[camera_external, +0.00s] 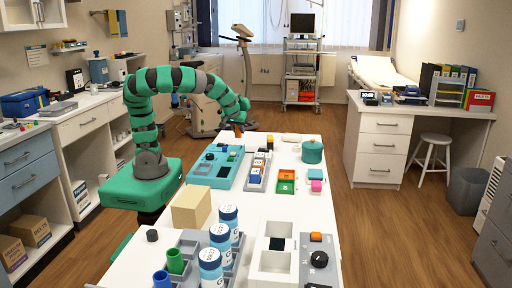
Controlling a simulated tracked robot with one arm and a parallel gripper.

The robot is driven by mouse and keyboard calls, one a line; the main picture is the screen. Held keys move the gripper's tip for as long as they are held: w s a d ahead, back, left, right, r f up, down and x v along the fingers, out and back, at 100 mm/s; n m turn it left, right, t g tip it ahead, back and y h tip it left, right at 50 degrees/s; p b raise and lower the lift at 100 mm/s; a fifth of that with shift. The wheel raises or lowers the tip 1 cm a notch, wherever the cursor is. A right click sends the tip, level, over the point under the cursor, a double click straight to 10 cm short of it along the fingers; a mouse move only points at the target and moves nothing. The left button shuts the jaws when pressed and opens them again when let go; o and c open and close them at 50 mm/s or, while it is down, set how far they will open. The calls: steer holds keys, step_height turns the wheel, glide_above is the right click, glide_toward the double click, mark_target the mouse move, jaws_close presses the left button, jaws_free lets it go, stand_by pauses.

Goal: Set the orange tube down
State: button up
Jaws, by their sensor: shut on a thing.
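My gripper (238,124) is at the end of the green arm, above the far left part of the white table (328,152). It points down and is shut on the orange tube (238,133). Only a small orange part of the tube shows below the gripper. It appears just over the far end of the teal device (215,168). I cannot tell whether the tube touches anything under it.
A grey rack (259,168) with small boxes stands right of the teal device.

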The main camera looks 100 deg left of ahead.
steer(key=shift+w+a+f, duration=0.1)
steer(key=shift+w+a, duration=0.25)
steer(key=shift+w, duration=0.45)
steer(key=shift+w+a+f, duration=0.1)
steer(key=shift+w+a, duration=0.2)
steer(key=shift+w, duration=0.45)
steer(key=shift+w+a+f, duration=0.1)
steer(key=shift+w+f, duration=0.1)
steer(key=shift+f+b, duration=0.9)
steer(key=shift+f, duration=0.65)
steer(key=shift+f, duration=0.45)
steer(key=o, duration=1)
steer(key=shift+r, duration=0.55)
steer(key=p+v, duration=0.3)
steer(key=v, duration=0.9)
steer(key=shift+f, duration=0.1)
